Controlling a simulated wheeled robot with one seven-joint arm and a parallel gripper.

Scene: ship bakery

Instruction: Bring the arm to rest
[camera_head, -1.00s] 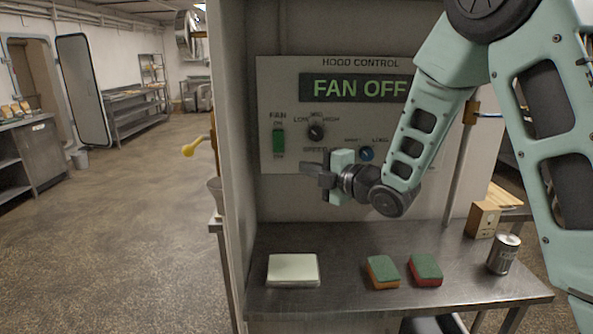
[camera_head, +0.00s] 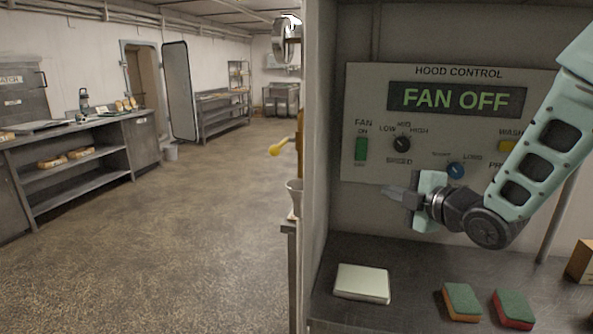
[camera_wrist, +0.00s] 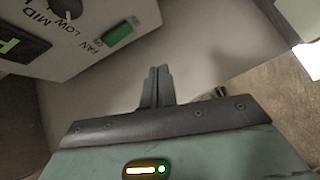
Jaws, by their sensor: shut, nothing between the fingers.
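My gripper (camera_head: 396,193) is shut and empty. It points left in the head view, in front of the lower part of the hood control panel (camera_head: 362,85) and above the steel counter. In the wrist view its two fingers (camera_wrist: 157,85) lie together, with the pale side wall beyond them. The panel's display (camera_head: 457,98) reads FAN OFF. The green fan switch (camera_head: 361,149) and the dark speed knob (camera_head: 402,143) are just above my gripper in the picture.
A cardboard box (camera_head: 583,262) stands at the right edge. Open floor (camera_head: 200,220) lies left of the partition wall (camera_head: 319,150).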

